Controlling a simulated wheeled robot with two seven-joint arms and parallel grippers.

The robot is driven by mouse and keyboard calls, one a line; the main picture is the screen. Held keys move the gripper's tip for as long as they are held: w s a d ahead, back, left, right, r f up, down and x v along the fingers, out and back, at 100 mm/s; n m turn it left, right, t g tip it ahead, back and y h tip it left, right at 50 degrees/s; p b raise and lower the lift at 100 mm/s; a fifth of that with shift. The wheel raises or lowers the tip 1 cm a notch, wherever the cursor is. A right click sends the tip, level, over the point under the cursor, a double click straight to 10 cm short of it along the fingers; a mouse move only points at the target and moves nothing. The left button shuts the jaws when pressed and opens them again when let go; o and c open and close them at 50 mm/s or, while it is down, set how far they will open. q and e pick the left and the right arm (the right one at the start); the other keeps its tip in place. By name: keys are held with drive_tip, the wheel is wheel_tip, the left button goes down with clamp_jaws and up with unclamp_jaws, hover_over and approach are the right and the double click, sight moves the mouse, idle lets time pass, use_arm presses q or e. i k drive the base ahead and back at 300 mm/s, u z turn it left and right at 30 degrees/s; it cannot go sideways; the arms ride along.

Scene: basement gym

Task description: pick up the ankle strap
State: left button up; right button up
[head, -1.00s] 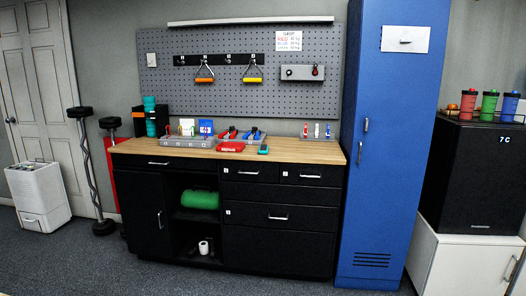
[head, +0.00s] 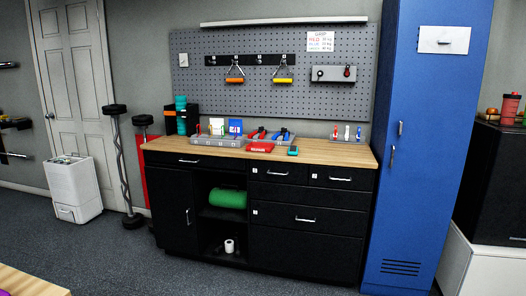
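I cannot make out an ankle strap for certain in the head view. A hook rail (head: 249,60) on the grey pegboard holds a handle with an orange grip (head: 235,80) and a handle with a yellow grip (head: 284,80). Small red, blue and white items lie in and around a grey tray (head: 216,141) on the wooden counter (head: 330,152); they are too small to name surely. A flat red item (head: 260,147) lies at the counter's front. Neither of my grippers is in view.
The black cabinet (head: 283,240) has an open shelf bay with a green roll (head: 228,198). A blue locker (head: 425,130) stands to its right. A white bin (head: 73,188) stands left by the door. A wooden surface (head: 28,284) enters at bottom left. The carpet between is clear.

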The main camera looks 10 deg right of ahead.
sight(294, 150)
drive_tip(key=i, duration=3.5)
drive_tip(key=z, duration=0.4)
